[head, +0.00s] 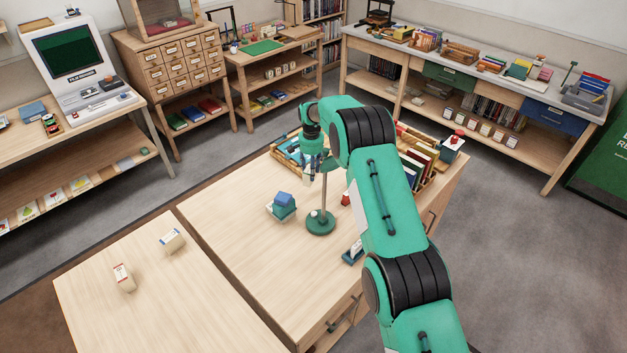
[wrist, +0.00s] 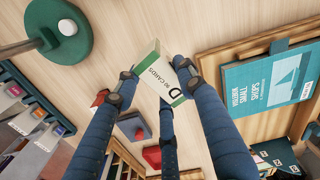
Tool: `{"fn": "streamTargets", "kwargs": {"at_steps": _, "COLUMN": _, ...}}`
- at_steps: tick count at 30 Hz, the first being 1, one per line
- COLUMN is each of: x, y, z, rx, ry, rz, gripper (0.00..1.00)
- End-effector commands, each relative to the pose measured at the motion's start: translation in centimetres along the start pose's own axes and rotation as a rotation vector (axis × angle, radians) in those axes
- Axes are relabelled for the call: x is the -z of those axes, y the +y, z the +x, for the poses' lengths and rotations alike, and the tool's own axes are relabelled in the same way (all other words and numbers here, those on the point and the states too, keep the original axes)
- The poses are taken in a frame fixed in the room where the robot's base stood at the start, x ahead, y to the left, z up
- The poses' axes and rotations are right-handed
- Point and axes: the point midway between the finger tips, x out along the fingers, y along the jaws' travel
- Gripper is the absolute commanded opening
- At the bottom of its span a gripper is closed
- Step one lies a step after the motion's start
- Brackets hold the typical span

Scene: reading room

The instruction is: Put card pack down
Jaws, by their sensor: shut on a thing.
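The card pack (wrist: 160,78), a cream box with green edges marked "30 CARDS", is held between the blue fingers of my gripper (wrist: 158,82) in the wrist view. It appears above the pale wooden table top; I cannot tell whether it touches it.
A green round base (head: 320,223) with a pole stands close by. A wooden tray (wrist: 215,65) with a teal book (wrist: 270,80) lies beside my gripper. Books (head: 418,150) stand right of it. Blue-teal blocks (head: 283,206) sit left. The table's front left is clear.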

Motion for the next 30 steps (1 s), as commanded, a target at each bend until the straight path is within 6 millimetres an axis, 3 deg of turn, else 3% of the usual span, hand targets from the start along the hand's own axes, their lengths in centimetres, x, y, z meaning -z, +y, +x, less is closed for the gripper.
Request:
{"fn": "streamTargets", "kwargs": {"at_steps": 4, "x": 0.0, "y": 0.0, "z": 1.1, "rx": 0.001, "ry": 0.001, "rz": 0.0, "gripper": 0.12}}
{"fn": "streamTargets", "kwargs": {"at_steps": 16, "x": 0.0, "y": 0.0, "z": 1.6, "rx": 0.0, "ry": 0.0, "rz": 0.0, "gripper": 0.12}}
{"fn": "streamTargets", "kwargs": {"at_steps": 24, "x": 0.0, "y": 0.0, "z": 4.3, "rx": 0.0, "ry": 0.0, "rz": 0.0, "gripper": 0.12}}
{"fn": "streamTargets", "kwargs": {"at_steps": 30, "x": 0.0, "y": 0.0, "z": 5.0, "rx": 0.001, "ry": 0.001, "rz": 0.0, "gripper": 0.12}}
